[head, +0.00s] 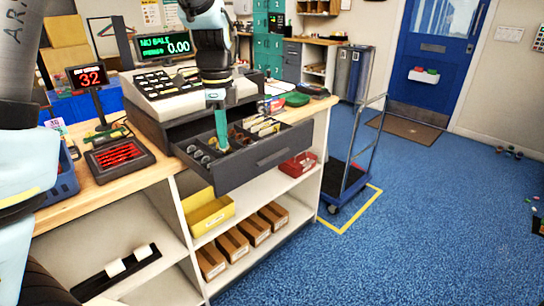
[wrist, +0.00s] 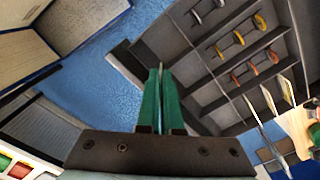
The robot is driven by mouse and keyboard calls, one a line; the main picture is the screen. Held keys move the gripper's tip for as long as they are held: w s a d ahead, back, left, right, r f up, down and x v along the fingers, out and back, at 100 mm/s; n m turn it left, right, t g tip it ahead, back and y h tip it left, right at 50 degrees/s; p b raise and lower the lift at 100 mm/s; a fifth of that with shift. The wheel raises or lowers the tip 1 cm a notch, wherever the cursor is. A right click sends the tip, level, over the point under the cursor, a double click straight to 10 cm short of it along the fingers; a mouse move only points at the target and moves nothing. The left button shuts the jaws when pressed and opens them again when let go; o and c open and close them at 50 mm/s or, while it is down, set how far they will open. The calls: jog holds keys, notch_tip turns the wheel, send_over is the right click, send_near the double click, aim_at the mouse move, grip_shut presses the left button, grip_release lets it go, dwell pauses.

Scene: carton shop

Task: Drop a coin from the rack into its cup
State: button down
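The cash drawer (head: 285,148) is pulled out under the register (head: 185,85). In the wrist view its dark coin rack (wrist: 200,65) holds silver coins (wrist: 195,17), yellow coins (wrist: 239,38) and copper coins (wrist: 254,70) standing on edge in rows. My gripper (head: 219,146) points down into the drawer. In the wrist view its green fingers (wrist: 162,72) are close together, with a thin sliver between the tips that looks like a coin edge; its colour is unclear. The tips appear beside the coin rows, near the drawer's wall. I cannot pick out which compartment is the cup.
Upright slips or notes (head: 262,126) fill the drawer's right part. A pole display (head: 88,76) and red-lit keypad (head: 118,155) stand on the counter at left. Shelves below hold a yellow bin (head: 210,213) and cartons. A trolley (head: 350,180) stands right; blue floor is open beyond.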

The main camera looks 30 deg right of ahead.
jog(key=c, duration=1)
grip_release()
jog(key=shift+r, duration=0.1)
notch_tip(320, 180, up, 11)
jog(key=b, duration=0.2)
jog(key=shift+f, duration=0.2)
